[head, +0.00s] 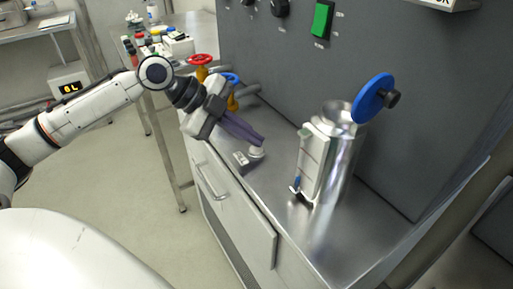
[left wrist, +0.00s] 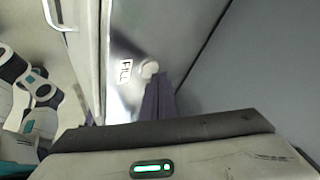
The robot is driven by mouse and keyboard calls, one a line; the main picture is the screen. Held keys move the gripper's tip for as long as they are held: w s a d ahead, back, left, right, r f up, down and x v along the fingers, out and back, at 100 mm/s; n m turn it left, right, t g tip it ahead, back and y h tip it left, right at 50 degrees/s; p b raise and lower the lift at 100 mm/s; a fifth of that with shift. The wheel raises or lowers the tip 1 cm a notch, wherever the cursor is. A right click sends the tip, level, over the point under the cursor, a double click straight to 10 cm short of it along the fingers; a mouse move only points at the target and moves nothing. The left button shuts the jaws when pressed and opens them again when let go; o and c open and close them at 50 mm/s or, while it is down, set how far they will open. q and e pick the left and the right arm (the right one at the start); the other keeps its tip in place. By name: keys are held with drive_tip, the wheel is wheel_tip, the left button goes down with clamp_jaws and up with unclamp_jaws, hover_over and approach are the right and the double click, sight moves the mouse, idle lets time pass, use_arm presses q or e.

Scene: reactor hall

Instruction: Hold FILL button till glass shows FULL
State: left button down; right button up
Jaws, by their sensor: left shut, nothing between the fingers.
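The FILL button is a small white round knob (head: 256,152) on the steel counter, beside a small label plate (head: 240,158). In the left wrist view the white button (left wrist: 149,69) sits next to the label reading FILL (left wrist: 125,70). My left gripper (head: 260,141) is shut and empty, its dark fingertips right at the button's top; I cannot tell whether they press it. A shiny steel cylinder (head: 342,170) stands to the right with a pale upright housing (head: 313,158) on its side. No FULL reading is legible there. My right gripper is not in view.
A blue disc with a black knob (head: 372,97) is by the cylinder's open top. Red (head: 200,60) and blue (head: 230,78) valve wheels stand behind my left gripper. A grey panel with a green switch (head: 322,19) rises behind the counter. The counter's front right is clear.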

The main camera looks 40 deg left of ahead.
sight(251, 149)
use_arm(q)
drive_tip(key=shift+f, duration=0.45)
idle(4.5)
idle(0.5)
drive_tip(key=shift+r+p, duration=0.75)
drive_tip(key=shift+r, duration=0.1)
drive_tip(key=shift+r, duration=0.1)
wheel_tip(251, 149, up, 5)
drive_tip(key=p, duration=0.4)
drive_tip(key=shift+p, duration=0.4)
